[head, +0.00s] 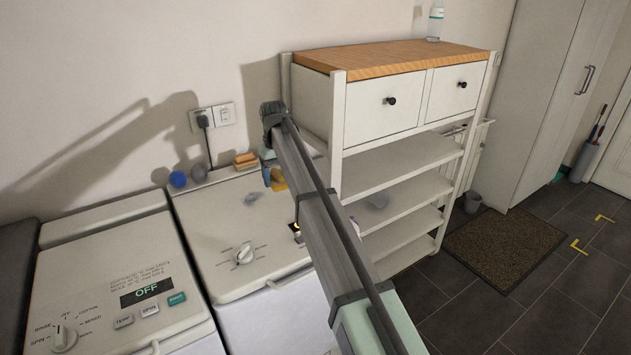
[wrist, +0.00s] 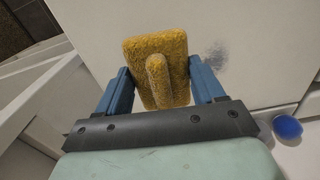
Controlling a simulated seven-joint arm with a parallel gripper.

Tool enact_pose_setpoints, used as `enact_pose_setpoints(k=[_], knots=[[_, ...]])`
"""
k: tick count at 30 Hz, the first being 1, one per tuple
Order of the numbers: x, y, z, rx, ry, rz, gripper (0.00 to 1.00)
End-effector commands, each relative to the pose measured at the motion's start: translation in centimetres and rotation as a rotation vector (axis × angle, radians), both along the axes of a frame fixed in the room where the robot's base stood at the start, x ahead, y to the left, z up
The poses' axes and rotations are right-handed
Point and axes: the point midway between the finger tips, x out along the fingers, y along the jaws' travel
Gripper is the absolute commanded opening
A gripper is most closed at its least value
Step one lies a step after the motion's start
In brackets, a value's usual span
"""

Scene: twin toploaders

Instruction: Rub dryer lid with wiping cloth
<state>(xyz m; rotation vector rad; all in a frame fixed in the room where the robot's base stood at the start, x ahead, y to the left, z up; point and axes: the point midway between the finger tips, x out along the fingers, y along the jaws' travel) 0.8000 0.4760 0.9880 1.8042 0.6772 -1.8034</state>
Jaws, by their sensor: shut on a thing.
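My gripper (head: 272,182) is shut on a yellow, fuzzy wiping cloth (wrist: 158,68) with a raised ridge, held between its blue fingers in the wrist view. The cloth also shows partly in the head view (head: 279,184), over the back right of the right-hand machine. That machine, which looks like the dryer, has a pale lid (head: 215,215) and a dial (head: 244,254). A dark grey smudge (wrist: 216,57) marks the pale surface beside the cloth; it shows left of my gripper in the head view (head: 252,197). I cannot tell whether the cloth touches the lid. My arm hides the machine's right side.
The left machine (head: 110,265) has a display reading OFF. A blue ball (head: 178,179), a grey ball (head: 199,172) and orange blocks (head: 245,160) line the back edge. A white shelf unit (head: 385,110) stands close on the right. A socket (head: 212,117) is on the wall.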

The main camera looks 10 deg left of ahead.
Motion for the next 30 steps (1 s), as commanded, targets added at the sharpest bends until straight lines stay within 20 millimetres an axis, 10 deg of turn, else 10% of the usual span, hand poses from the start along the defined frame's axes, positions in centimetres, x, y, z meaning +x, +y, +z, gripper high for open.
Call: enact_pose_setpoints(k=[12,30], knots=[[-4.0,10.0,1.5,0.0,0.0,0.063,0.4],[-4.4,10.7,-2.0,-0.001,0.001,0.067,0.4]])
